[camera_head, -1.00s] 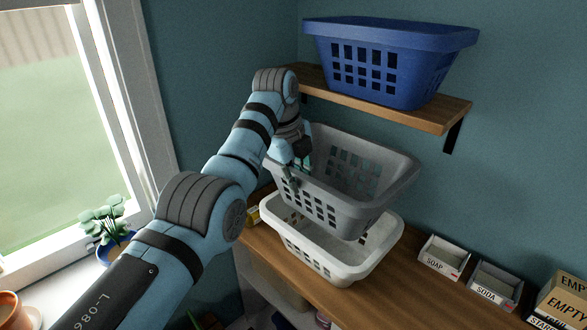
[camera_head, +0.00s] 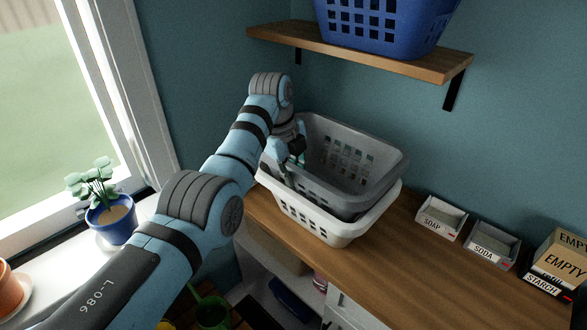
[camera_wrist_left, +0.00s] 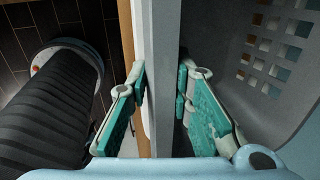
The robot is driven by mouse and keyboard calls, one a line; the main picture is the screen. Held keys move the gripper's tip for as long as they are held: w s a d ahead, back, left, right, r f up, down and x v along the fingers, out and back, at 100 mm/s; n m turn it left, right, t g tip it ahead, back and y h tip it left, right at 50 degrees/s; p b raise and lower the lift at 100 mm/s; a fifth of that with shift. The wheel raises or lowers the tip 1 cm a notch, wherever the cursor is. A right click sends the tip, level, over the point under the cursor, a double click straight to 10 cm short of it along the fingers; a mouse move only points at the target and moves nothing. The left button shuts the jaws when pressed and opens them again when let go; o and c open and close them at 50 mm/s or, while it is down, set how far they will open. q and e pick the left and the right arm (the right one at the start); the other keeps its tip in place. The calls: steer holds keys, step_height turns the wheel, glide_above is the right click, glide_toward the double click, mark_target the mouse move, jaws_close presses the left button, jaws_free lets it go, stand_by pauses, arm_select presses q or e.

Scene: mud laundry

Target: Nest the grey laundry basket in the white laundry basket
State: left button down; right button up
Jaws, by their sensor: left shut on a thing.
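The white laundry basket (camera_head: 337,234) stands upright on the wooden counter. The grey laundry basket (camera_head: 348,137) is inside it, its lower part hidden by the white walls and its rim above the white rim. Whether its bottom touches the white basket's floor is hidden. My left gripper (camera_head: 289,163) is at the grey basket's left rim. In the left wrist view the fingers (camera_wrist_left: 162,92) are shut on the grey basket's wall (camera_wrist_left: 161,40), one on each side. My right gripper is not in view.
A blue basket (camera_head: 385,22) sits on the wall shelf (camera_head: 350,55) above. SOAP (camera_head: 440,218) and SODA (camera_head: 491,245) boxes and a stack with EMPTY (camera_head: 563,262) stand to the right on the counter (camera_head: 425,270). A potted plant (camera_head: 110,219) is on the windowsill at left.

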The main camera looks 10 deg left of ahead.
arm_select(q)
jaws_free()
stand_by(0.7)
stand_by(0.3)
stand_by(0.3)
